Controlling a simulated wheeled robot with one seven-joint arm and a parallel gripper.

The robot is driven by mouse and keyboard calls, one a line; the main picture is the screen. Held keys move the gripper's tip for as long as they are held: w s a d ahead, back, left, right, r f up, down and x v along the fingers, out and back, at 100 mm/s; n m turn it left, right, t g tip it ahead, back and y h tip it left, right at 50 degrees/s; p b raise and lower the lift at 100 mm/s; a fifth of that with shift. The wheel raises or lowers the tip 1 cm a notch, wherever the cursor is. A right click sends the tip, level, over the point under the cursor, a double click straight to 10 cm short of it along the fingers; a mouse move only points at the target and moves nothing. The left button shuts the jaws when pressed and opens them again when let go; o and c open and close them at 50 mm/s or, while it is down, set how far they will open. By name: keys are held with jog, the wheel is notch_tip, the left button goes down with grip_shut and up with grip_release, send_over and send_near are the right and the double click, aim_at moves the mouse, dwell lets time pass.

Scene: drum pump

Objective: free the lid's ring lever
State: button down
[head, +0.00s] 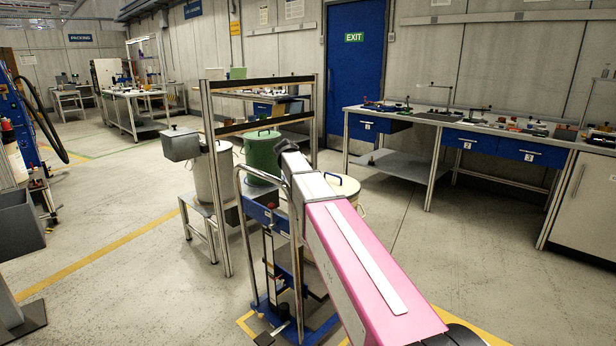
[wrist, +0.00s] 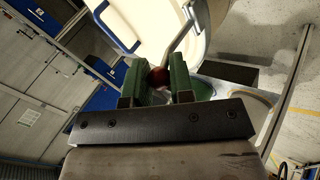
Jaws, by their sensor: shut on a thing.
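In the wrist view my gripper (wrist: 161,80) has two green-faced fingers closed on a dark red ball knob (wrist: 159,77). A bare metal lever (wrist: 181,32) runs up from the knob along the edge of a cream round surface (wrist: 145,20), which seems to be a drum lid. The fingers partly hide the knob. In the head view my arm reaches over the cream drum's lid (head: 345,187), and my own arm hides much of that drum. I cannot make out the lever or the fingertips there.
A green lidded drum (head: 262,155) and another pale drum (head: 207,178) stand beside a metal frame (head: 208,135). A blue-based trolley (head: 268,213) stands close in front. A workbench with blue drawers (head: 480,144) lines the right wall. Floor at the left is mostly clear.

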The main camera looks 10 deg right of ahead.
jog(key=c, duration=1)
grip_release()
jog(key=shift+r, duration=0.1)
jog(key=v, duration=1)
jog(key=shift+a+r, duration=0.2)
jog(key=shift+r, duration=0.05)
jog(key=shift+s, duration=0.15)
jog(key=shift+c, duration=0.3)
